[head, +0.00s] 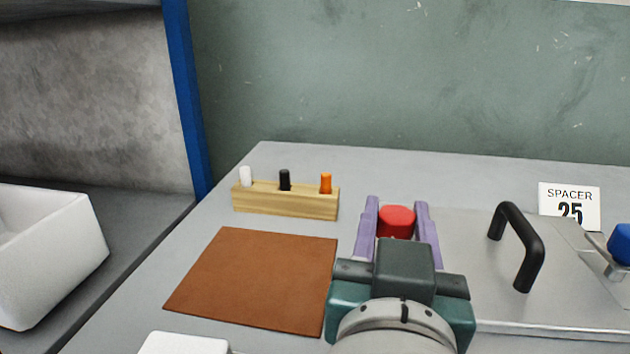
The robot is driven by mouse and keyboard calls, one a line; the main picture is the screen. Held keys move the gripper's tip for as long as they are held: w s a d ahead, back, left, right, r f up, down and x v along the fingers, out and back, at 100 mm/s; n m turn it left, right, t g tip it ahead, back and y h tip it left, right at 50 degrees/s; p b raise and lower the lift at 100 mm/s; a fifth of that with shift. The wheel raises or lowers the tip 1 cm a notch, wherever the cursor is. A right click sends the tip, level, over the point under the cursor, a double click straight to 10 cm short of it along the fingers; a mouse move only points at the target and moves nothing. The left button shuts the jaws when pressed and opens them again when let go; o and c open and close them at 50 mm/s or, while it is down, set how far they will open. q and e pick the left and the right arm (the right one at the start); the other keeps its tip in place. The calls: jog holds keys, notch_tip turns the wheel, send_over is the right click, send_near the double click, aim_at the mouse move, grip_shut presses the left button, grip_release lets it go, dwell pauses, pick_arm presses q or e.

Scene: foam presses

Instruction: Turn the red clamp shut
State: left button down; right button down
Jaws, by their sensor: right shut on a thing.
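The red clamp (397,220) shows as a round red knob at the left edge of a grey metal press plate (470,260). My right gripper (397,212) has its two purple fingers on either side of the red clamp, shut on it. The gripper body hides the lower part of the clamp and some of the plate's left edge. My left gripper is not in view.
A black handle (520,245) stands up from the plate. A blue knob (620,243) and a "SPACER 25" card (569,205) are at the right. A wooden block (287,202) with pegs, a brown mat (255,280) and a white bin (50,255) lie left.

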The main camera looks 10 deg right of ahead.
jog(key=shift+c, duration=2.2)
grip_release()
jog(key=v, duration=1)
jog(key=shift+w+a, duration=0.1)
